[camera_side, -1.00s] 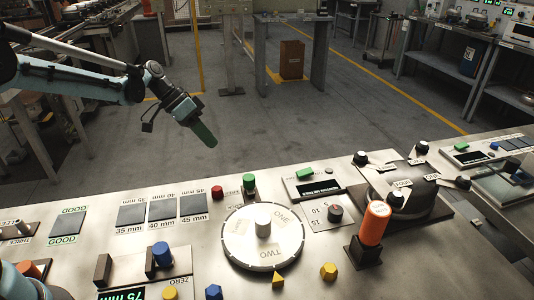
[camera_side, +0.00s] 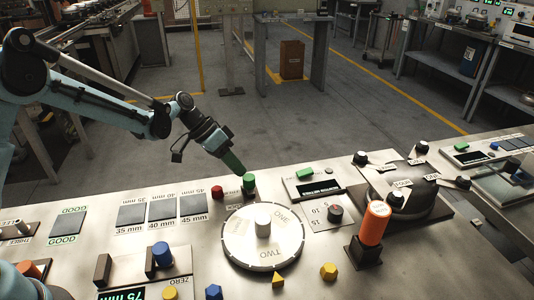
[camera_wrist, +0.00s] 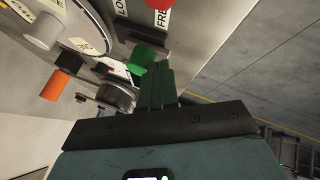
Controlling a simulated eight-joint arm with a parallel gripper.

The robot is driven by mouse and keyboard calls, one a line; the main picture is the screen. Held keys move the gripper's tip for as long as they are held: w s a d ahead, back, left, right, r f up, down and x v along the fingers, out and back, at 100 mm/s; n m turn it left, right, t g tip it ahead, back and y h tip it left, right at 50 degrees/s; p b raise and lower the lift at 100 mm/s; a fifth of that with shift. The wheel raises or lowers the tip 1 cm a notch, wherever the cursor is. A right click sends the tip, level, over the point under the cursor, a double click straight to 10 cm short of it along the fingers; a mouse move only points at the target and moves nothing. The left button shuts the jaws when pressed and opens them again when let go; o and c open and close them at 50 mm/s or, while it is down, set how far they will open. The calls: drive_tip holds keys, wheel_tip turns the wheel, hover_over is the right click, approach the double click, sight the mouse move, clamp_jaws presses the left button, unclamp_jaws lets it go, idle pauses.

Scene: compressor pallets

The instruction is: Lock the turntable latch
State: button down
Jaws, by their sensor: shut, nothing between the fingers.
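The round white turntable (camera_side: 240,246), marked ONE and TWO with a white centre knob (camera_side: 263,221), lies on the grey bench. Behind it a green latch knob (camera_side: 249,180) stands on a dark base; it also shows in the wrist view (camera_wrist: 147,53). Two labels, partly cut off, read LOC and FRE in the wrist view. My gripper (camera_side: 238,167), with green fingers, is shut and empty, tilted down just behind and left of the green knob. In the wrist view my gripper (camera_wrist: 157,85) overlaps the knob's near edge; I cannot tell whether they touch.
A red knob (camera_side: 217,192) stands left of the latch. A green-buttoned display box (camera_side: 312,187) and a dial (camera_side: 335,214) stand to the right. An orange cylinder (camera_side: 374,223) stands upright farther right. Open floor lies behind the bench.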

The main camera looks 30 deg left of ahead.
sight(244, 182)
drive_tip(key=shift+s+d, duration=1.3)
drive_tip(key=shift+s, duration=0.05)
drive_tip(key=shift+a, duration=0.1)
drive_tip(key=shift+w+a, duration=0.15)
drive_tip(key=shift+a, duration=0.15)
drive_tip(key=a, duration=0.2)
drive_tip(key=w+a, duration=0.1)
drive_tip(key=shift+a+r, duration=0.35)
drive_tip(key=shift+a, duration=0.05)
drive_tip(key=v, duration=0.9)
drive_tip(key=shift+r, duration=0.1)
